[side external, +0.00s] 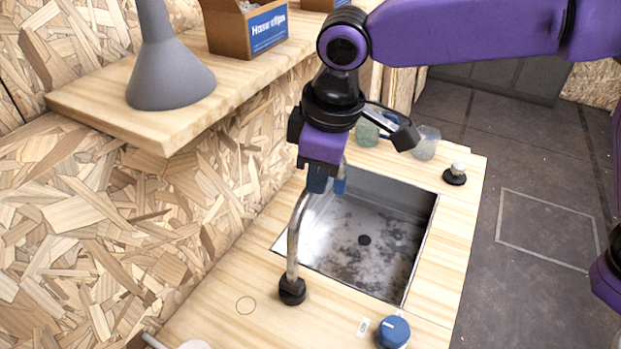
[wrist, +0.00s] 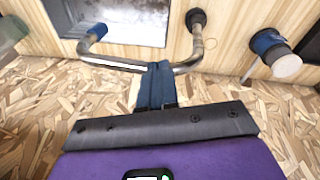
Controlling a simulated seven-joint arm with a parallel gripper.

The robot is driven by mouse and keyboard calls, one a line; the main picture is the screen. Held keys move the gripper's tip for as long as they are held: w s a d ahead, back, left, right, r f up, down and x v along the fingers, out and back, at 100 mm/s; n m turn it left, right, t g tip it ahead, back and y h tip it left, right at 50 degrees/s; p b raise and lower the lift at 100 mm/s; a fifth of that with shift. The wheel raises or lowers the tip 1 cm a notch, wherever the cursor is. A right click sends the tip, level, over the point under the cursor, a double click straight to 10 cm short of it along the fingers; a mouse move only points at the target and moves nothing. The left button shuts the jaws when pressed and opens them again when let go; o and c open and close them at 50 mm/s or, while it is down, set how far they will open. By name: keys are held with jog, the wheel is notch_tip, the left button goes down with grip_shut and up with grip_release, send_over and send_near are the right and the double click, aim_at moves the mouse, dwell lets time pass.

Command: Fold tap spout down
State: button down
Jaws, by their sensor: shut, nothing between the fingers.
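The tap is a bent metal pipe on a black round base (side external: 292,290) on the wooden counter beside the sink. Its spout (side external: 297,228) rises from the base and bends towards the sink, standing raised. In the wrist view the spout (wrist: 112,62) runs sideways and turns to a blue-tipped end (wrist: 98,31); its base (wrist: 196,19) is at the top. My gripper (side external: 318,184) points down at the upper bend of the spout. In the wrist view its blue fingers (wrist: 159,68) are shut together, empty, with their tips against or just over the pipe; contact cannot be told.
The metal sink basin (side external: 365,240) lies right of the tap. A blue knob (side external: 393,332) is near the counter's front, and a black-based knob (side external: 455,174) at the right. Glass jars (side external: 425,143) stand behind. A shelf (side external: 165,128) with a grey funnel (side external: 168,75) overhangs at the left.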

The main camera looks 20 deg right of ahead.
jog(key=w+d+f+g+y, duration=0.3)
jog(key=w+d+f, duration=0.2)
jog(key=f, duration=0.2)
jog(key=w+d+f+g+y, duration=0.3)
jog(key=w+d+f, duration=0.1)
jog(key=f, duration=0.3)
jog(key=shift+w+d+m+g+y, duration=0.3)
jog(key=shift+w+d+m+y, duration=0.1)
